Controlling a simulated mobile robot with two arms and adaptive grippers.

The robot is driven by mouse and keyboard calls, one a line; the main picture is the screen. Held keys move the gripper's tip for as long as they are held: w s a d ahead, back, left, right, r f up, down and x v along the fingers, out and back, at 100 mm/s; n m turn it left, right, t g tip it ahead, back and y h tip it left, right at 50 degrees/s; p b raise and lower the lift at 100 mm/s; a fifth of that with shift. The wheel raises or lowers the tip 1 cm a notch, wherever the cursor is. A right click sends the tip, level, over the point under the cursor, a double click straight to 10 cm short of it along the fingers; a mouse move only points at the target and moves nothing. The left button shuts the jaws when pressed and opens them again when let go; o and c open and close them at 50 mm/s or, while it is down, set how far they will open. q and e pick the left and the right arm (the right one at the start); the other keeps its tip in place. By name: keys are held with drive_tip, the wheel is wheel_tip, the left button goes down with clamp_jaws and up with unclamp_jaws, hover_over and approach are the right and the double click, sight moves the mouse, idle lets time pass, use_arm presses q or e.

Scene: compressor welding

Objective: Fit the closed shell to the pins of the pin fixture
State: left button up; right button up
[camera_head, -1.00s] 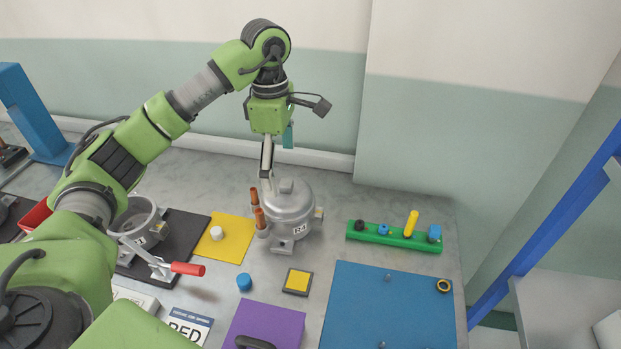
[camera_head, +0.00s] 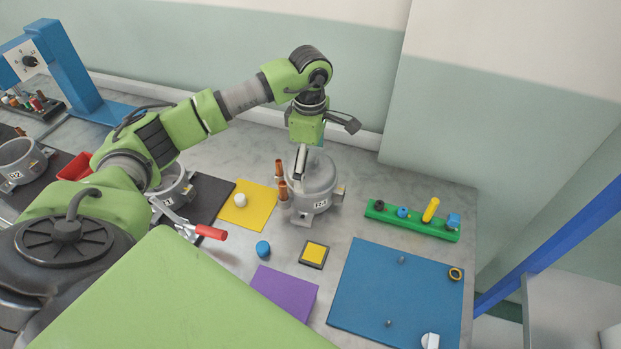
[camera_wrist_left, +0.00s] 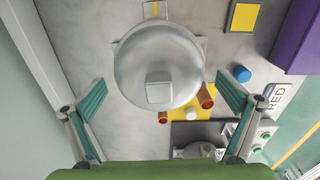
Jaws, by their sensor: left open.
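The closed shell (camera_head: 318,190), a grey metal dome labelled R4 with two copper tubes at its left, stands upright on the table. My left gripper (camera_head: 301,164) is over its top, pointing down and open. In the left wrist view the shell (camera_wrist_left: 160,80) lies between the spread fingers (camera_wrist_left: 162,96), with a visible gap on each side. The pin fixture (camera_head: 365,285) is a blue plate at the front right with small upright pins (camera_head: 401,260). It bears no shell. My right gripper is not in view.
A green rack (camera_head: 385,216) with small coloured parts lies behind the blue plate. A yellow mat (camera_head: 262,195), a blue cap (camera_head: 263,249), a yellow-topped square block (camera_head: 314,254) and a purple block (camera_head: 285,291) are near the shell. A red-handled clamp (camera_head: 210,232) is left.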

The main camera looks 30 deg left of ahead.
use_arm(q)
wheel_tip(320, 180, down, 2)
drive_tip(key=shift+f+p, duration=0.15)
drive_tip(key=shift+p, duration=0.2)
drive_tip(key=shift+f, duration=0.45)
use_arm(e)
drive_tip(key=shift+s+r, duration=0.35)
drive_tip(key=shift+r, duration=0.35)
use_arm(q)
drive_tip(key=c, duration=1.3)
drive_tip(key=shift+w+r, duration=0.1)
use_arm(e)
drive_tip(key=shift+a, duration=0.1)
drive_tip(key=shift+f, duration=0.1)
